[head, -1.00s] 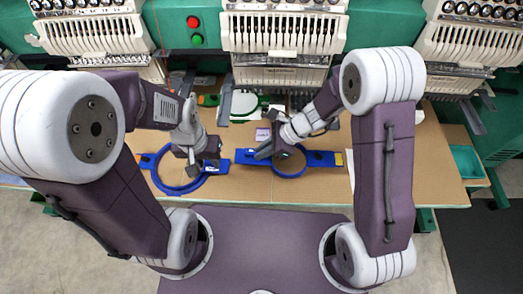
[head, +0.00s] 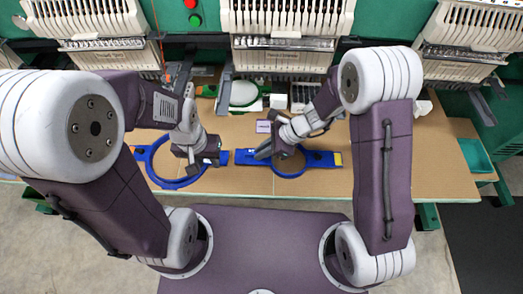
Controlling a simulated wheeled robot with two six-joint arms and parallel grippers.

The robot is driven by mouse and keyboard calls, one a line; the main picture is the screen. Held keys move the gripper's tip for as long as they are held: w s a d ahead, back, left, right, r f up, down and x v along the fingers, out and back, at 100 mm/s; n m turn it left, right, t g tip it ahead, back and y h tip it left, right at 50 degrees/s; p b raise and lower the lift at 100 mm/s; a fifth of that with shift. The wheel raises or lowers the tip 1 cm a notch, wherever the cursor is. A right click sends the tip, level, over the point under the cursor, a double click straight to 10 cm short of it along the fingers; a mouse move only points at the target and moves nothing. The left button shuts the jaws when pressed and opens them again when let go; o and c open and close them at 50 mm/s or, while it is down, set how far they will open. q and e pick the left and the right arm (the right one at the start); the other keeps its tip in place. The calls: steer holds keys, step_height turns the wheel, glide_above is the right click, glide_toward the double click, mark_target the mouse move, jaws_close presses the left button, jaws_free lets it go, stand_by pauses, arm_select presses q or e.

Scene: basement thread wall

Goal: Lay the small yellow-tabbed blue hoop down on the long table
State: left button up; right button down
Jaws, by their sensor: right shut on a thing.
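The small blue hoop (head: 290,176) has a flat blue bar on each side and a yellow tab at its right end. My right gripper (head: 275,155) is shut on it at the upper left of its ring. The hoop is over the long table (head: 400,175), level in view; any gap beneath is hard to judge. A larger blue hoop (head: 160,181) with an orange tab at the left appears on the table's left part. My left gripper (head: 205,164) is over its right side, with its fingers apart. My wrists hide parts of both hoops.
Behind the hoops are a purple-white card (head: 263,126), a pale round disc (head: 243,92) and embroidery machine heads (head: 285,25). A teal tray (head: 474,155) is at the right end. The cardboard-brown tabletop right of the small hoop is clear.

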steer(key=shift+f, duration=0.15)
steer(key=c, duration=1.4)
jaws_free()
steer(key=p+v, duration=0.1)
steer(key=v, duration=0.8)
steer(key=shift+d+p, duration=0.1)
steer(key=shift+p, duration=0.2)
